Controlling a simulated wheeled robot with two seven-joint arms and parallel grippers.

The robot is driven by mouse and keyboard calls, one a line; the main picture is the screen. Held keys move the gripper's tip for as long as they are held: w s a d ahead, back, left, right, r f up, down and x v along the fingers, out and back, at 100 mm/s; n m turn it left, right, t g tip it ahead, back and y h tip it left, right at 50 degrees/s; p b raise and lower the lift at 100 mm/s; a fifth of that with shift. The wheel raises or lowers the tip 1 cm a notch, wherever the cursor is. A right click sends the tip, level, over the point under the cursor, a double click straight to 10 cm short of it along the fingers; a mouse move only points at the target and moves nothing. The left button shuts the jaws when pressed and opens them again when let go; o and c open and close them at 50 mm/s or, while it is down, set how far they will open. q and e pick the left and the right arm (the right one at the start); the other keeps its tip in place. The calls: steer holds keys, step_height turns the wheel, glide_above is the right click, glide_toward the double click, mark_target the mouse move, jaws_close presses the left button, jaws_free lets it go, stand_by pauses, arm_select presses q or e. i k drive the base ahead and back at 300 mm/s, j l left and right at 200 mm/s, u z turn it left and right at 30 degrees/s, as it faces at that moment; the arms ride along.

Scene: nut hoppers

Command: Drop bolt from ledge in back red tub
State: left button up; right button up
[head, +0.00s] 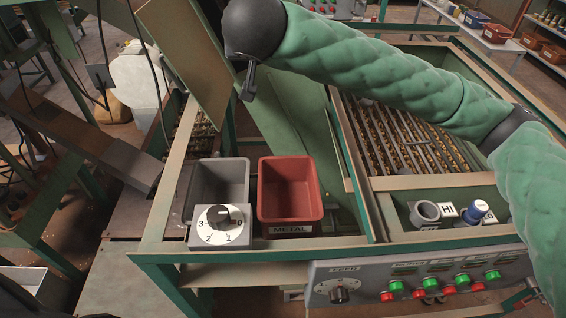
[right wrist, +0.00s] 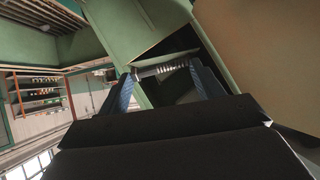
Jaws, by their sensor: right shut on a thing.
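My right arm reaches across the head view from the right. Its gripper (head: 248,84) is near the upper middle, above and behind the red tub (head: 289,190). In the right wrist view the gripper (right wrist: 160,72) is shut on a threaded metal bolt (right wrist: 165,69), held crosswise between the two blue-sided fingers. The bolt cannot be made out in the head view. The red tub is open, looks empty and has a METAL label at its front. My left gripper is not in view.
A grey tub (head: 219,180) with a numbered dial (head: 219,225) stands left of the red tub. A tilted brown panel (head: 188,60) rises beside the gripper. More red bins (head: 497,34) sit on a far shelf.

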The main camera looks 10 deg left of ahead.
mark_target(292, 213)
steer(key=k+l, duration=1.15)
steer(key=l, duration=0.25)
